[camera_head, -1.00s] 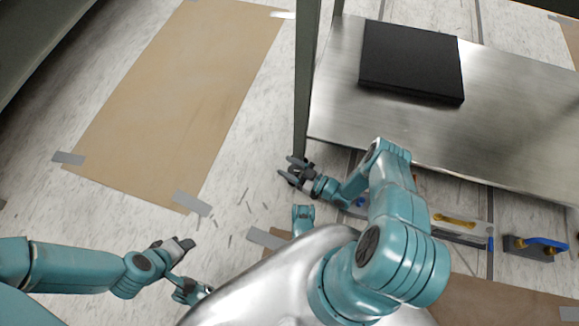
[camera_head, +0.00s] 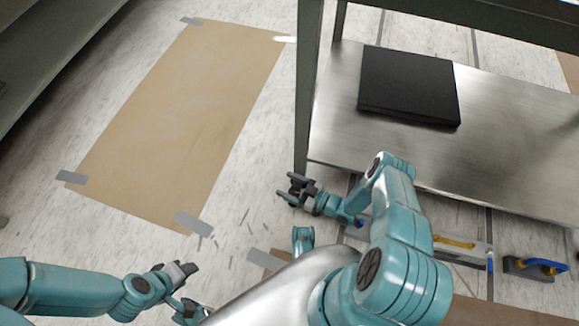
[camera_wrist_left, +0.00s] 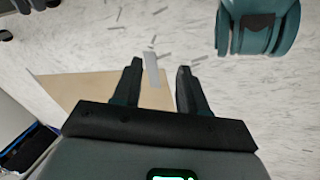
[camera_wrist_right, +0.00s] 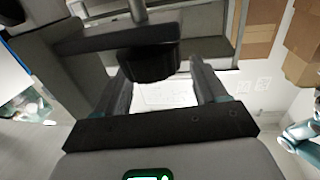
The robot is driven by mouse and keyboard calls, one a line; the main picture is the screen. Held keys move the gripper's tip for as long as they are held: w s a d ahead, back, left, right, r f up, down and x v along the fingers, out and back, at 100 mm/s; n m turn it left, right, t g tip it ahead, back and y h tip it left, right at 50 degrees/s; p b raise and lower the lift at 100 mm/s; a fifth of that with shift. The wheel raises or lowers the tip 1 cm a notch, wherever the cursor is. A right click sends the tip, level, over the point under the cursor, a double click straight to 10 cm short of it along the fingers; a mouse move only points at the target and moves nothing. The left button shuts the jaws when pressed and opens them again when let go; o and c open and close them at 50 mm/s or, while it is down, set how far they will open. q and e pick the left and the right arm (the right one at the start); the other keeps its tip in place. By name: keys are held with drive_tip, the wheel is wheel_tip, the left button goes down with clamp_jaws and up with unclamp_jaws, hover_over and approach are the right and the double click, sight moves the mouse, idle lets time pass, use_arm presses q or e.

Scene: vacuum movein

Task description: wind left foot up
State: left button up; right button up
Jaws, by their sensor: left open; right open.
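A dark grey frame stands on the floor, and its left leg (camera_head: 305,110) runs down to my right gripper. My right gripper (camera_head: 287,188) is open by the foot of that leg. In the right wrist view, a dark round foot (camera_wrist_right: 150,63) on a short stem shows between the two spread fingers (camera_wrist_right: 162,88). I cannot tell whether the fingers touch it. The foot is not clear in the head view. My left gripper (camera_head: 192,268) is open and empty, low over the floor at the left; its spread fingers (camera_wrist_left: 158,88) show in the left wrist view.
The frame carries a steel shelf (camera_head: 330,130) with a black flat box (camera_head: 410,85) on it. A brown taped sheet (camera_head: 180,120) lies on the floor at the left. Tools with yellow and blue parts (camera_head: 535,266) lie below the shelf at the right.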

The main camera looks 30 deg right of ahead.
use_arm(q)
drive_tip(key=s+d+r+g+p, duration=0.1)
drive_tip(key=s+r+p, duration=0.3)
drive_tip(key=r+p, duration=0.3)
drive_tip(key=shift+d+r+g, duration=0.15)
drive_tip(key=shift+r+g, duration=0.15)
drive_tip(key=shift+r, duration=0.3)
use_arm(e)
wheel_tip(320, 180, up, 17)
use_arm(q)
drive_tip(key=shift+s, duration=0.1)
use_arm(e)
drive_tip(key=shift+f, duration=0.15)
